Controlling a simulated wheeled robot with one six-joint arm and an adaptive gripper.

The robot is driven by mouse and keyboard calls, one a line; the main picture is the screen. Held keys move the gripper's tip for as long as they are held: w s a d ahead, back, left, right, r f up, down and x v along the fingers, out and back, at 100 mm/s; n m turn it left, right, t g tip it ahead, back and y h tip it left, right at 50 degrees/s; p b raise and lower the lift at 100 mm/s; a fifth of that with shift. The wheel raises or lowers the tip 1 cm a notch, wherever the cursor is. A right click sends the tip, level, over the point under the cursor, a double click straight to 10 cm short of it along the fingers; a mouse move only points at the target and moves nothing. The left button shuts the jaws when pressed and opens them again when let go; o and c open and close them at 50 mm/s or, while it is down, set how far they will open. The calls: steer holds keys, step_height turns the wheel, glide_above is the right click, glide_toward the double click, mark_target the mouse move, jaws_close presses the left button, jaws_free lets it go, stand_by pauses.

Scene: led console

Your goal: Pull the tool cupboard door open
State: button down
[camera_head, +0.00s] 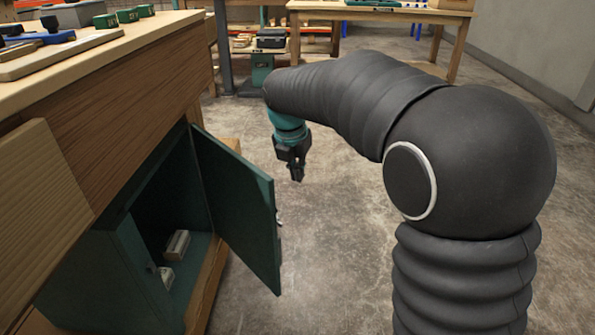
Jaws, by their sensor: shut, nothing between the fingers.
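The tool cupboard (120,272) is a dark green box under the wooden bench at the left. Its green door (238,205) stands wide open, swung out to the right from its far side. A small metal handle (279,218) shows at the door's free edge, on the far face. My gripper (297,177) points down beyond and to the right of the door, apart from it and from the handle. Its fingers are shut and hold nothing. The door hides most of the handle.
Small grey blocks (177,245) stand inside the cupboard. The wooden bench (120,95) overhangs it, with tools and green items on top. Another wooden table (400,14) stands at the back. The concrete floor (320,260) right of the door is clear.

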step_height(320, 180, up, 11)
steer(key=n+p, duration=0.2)
steer(key=p, duration=0.2)
glide_above(247, 175)
steer(key=s, duration=0.4)
steer(key=s+a+r+m+h+p, duration=0.1)
steer(key=s+a+r+m+p, duration=0.1)
steer(key=s+a, duration=0.4)
steer(key=shift+w+d+f+m+h+b, duration=0.2)
steer(key=shift+w+d+f+m, duration=0.55)
steer(key=shift+w+d+f, duration=0.5)
steer(key=shift+w+d+f+m+h+b, duration=0.15)
steer(key=shift+w+d+f+m+b, duration=0.15)
steer(key=shift+w+d+f+m, duration=0.75)
steer(key=shift+w+d+f+m+h+b, duration=0.2)
steer(key=shift+w+d+f+m, duration=0.3)
steer(key=shift+d+f, duration=1.05)
